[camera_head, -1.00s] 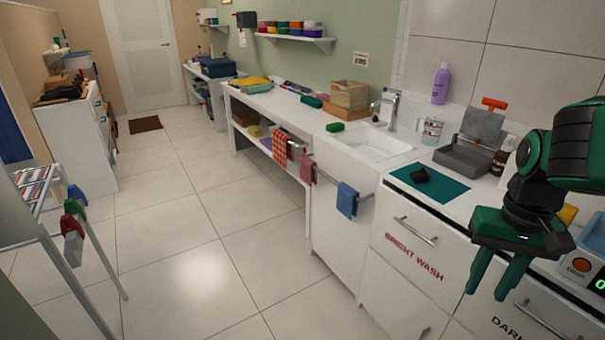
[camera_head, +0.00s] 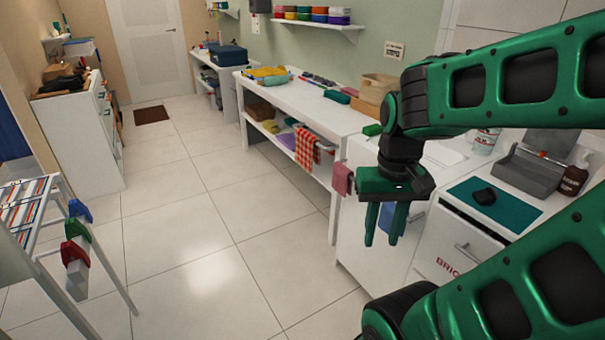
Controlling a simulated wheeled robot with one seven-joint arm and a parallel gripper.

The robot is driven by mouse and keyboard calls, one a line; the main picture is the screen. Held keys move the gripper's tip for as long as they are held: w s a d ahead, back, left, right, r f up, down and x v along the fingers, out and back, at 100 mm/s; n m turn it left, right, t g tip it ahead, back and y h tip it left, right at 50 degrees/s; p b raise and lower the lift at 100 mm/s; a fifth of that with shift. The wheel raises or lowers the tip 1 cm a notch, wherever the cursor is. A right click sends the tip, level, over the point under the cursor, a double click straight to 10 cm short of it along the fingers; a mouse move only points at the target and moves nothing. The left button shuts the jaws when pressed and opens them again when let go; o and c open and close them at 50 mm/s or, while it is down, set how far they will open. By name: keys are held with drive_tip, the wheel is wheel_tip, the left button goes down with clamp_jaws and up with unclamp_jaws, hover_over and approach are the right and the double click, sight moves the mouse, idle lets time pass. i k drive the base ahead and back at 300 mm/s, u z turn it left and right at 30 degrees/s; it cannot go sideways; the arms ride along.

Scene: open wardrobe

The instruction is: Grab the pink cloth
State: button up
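The pink cloth (camera_head: 342,180) hangs from a rail on the front of the white counter, right of a red checked cloth (camera_head: 307,148). My gripper (camera_head: 382,238) points down with its two green fingers apart. It shows to the right of the pink cloth and lower in the picture, with a gap between them. A blue cloth (camera_head: 387,217) shows between and behind the fingers, mostly hidden by them. Part of the rail is hidden behind my gripper and arm.
A white counter (camera_head: 345,119) with a lower shelf runs along the right wall. A teal mat (camera_head: 494,204) lies on the counter at right. A rack with clips (camera_head: 75,245) stands at left. The tiled floor (camera_head: 200,220) between is clear.

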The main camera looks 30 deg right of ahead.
sight(342, 183)
drive_tip(key=z, duration=0.05)
drive_tip(key=i, duration=0.95)
drive_tip(key=z, duration=0.15)
